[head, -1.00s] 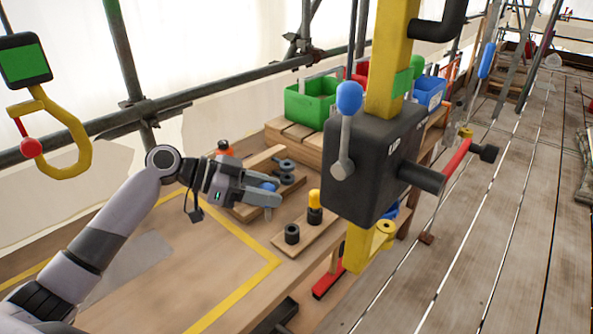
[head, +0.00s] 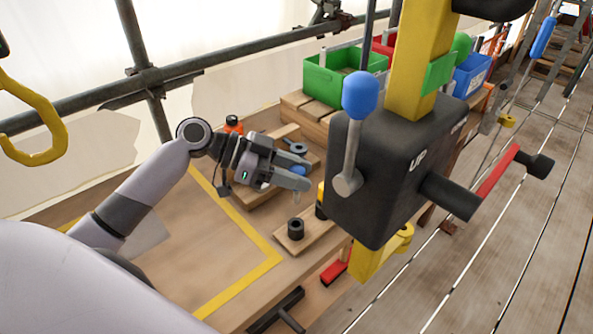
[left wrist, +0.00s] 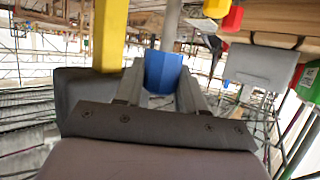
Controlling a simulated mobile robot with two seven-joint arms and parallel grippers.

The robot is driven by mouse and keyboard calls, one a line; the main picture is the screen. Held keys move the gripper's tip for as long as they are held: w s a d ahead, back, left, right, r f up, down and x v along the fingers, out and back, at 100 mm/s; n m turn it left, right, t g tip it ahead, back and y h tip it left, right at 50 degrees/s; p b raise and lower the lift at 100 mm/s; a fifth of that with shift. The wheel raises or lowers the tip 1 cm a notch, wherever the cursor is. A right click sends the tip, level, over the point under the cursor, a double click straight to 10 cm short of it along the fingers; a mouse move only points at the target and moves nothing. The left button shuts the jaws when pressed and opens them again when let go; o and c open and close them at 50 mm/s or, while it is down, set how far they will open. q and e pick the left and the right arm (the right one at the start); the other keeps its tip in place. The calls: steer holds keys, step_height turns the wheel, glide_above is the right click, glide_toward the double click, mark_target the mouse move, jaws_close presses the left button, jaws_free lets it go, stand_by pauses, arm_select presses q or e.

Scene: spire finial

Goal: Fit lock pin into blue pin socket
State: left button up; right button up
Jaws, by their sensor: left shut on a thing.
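My left gripper (head: 296,180) is shut on the lock pin, whose blue head (head: 298,171) shows between its fingers. The blue head (left wrist: 162,72) also shows between both fingers in the left wrist view. A thin grey shaft seems to hang below the fingers. Below the gripper, apart from it, a black hollow cylindrical socket (head: 296,229) stands upright on a small wooden board (head: 309,239). No blue mark shows on it, so I cannot tell whether it is the blue pin socket. A yellow-topped pin (head: 320,193) stands behind it, mostly hidden. My right gripper is not in view.
A black box (head: 385,165) with a blue-knobbed lever (head: 360,97) and a red-handled crank (head: 497,172) on a yellow post stands close right of the gripper. Green (head: 343,74) and blue (head: 472,75) bins are behind. The yellow-marked tabletop (head: 205,235) is largely clear.

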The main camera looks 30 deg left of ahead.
mark_target(295, 197)
arm_select(q)
steer(key=shift+f+b, duration=0.15)
steer(key=shift+b, duration=0.2)
step_height(295, 197, down, 5)
steer(key=b, duration=0.4)
steer(key=shift+f+b, duration=0.2)
steer(key=shift+b, duration=0.2)
steer(key=shift+b, duration=0.45)
stand_by(1.2)
steer(key=shift+f, duration=0.1)
steer(key=shift+f+b, duration=0.35)
steer(key=shift+b, duration=0.1)
steer(key=shift+f+b, duration=1.75)
steer(key=shift+f, duration=0.25)
steer(key=o, duration=1.2)
steer(key=shift+c, duration=0.2)
